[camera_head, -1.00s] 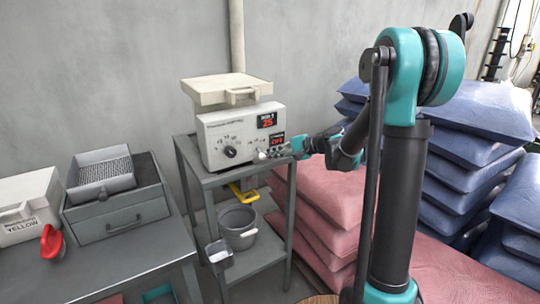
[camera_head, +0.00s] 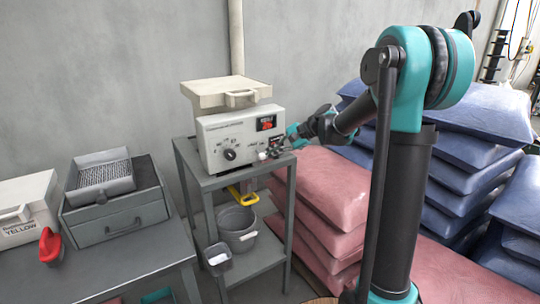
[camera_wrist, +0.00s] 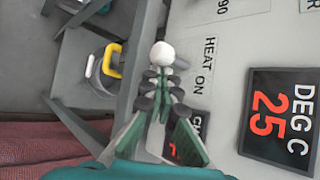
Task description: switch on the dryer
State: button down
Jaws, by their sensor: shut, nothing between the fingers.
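The dryer is a cream box (camera_head: 223,135) with a lid on top, standing on a grey metal stand. Its front panel has a black dial (camera_head: 230,154) and a red-digit display (camera_head: 266,123), which reads 25 DEG C in the wrist view (camera_wrist: 279,120). A white round switch knob (camera_wrist: 162,54) sits beside the HEAT ON label (camera_wrist: 208,67). My gripper (camera_wrist: 162,82) is shut and empty, its fingertips just below the knob in the wrist view; I cannot tell if they touch it. It also shows at the panel's lower right in the head view (camera_head: 274,153). My fingers partly hide a second small display (camera_wrist: 174,150).
The grey stand (camera_head: 181,158) holds a grey bucket (camera_head: 237,228) and a yellow-handled item (camera_head: 243,197) below. Pink sacks (camera_head: 328,185) and blue sacks (camera_head: 470,150) are stacked to the right. A bench (camera_head: 110,258) with a drawer unit (camera_head: 123,222) is at left.

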aim_at(269, 144)
jog(key=shift+w+a+r+m+g+h, duration=0.1)
jog(key=shift+r+m+g+h, duration=0.3)
jog(key=shift+g+h, duration=0.25)
jog(key=shift+r+m+g+h, duration=0.35)
jog(key=shift+g+h, duration=0.2)
jog(key=shift+g, duration=0.2)
jog(key=shift+r, duration=0.2)
jog(key=shift+r, duration=0.65)
